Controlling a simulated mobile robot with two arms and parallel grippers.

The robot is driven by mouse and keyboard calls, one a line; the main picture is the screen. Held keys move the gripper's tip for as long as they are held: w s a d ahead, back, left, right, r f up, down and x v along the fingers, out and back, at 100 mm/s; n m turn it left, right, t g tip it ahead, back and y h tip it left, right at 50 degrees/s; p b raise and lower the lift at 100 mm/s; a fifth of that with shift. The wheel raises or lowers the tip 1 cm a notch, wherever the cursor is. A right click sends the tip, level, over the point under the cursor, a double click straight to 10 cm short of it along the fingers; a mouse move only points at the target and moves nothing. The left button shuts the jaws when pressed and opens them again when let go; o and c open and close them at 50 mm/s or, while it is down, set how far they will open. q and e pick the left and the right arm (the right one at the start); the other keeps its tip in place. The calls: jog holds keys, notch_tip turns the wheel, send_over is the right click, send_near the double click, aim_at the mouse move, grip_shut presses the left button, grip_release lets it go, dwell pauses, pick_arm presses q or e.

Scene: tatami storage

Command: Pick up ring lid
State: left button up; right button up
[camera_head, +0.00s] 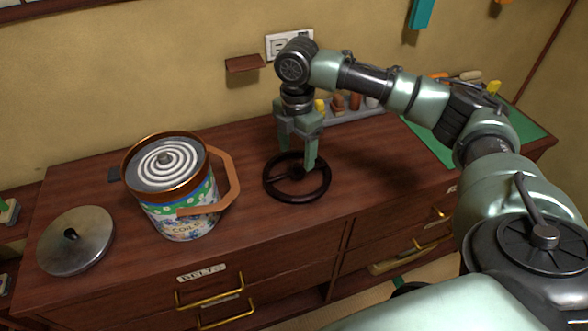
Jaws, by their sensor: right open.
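A dark brown ring with spokes and a small centre knob (322,192), which looks like the ring lid, lies flat on the wooden cabinet top. My right gripper (298,156) points down over it, open, with its fingers around or just above the centre knob. I cannot tell whether the fingers touch it. The gripper partly hides the ring's far side and knob. A round grey metal lid (85,245) with a dark handle or slot lies at the left. My left gripper is not in view.
A floral tin (182,222) with a brown handle and white spiral coils on top stands left of the ring. Behind are a grey tray (352,112) of small items and a green mat (425,143). Drawers with gold handles (210,303) line the cabinet's front.

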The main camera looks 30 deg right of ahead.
aim_at(297, 164)
jog(key=f, duration=0.4)
jog(key=f+p, duration=0.1)
jog(key=f, duration=0.1)
jog(key=shift+w+d+f, duration=0.1)
jog(key=shift+w+d, duration=0.2)
jog(key=shift+w, duration=0.05)
jog(key=c, duration=1.4)
jog(key=shift+c, duration=0.2)
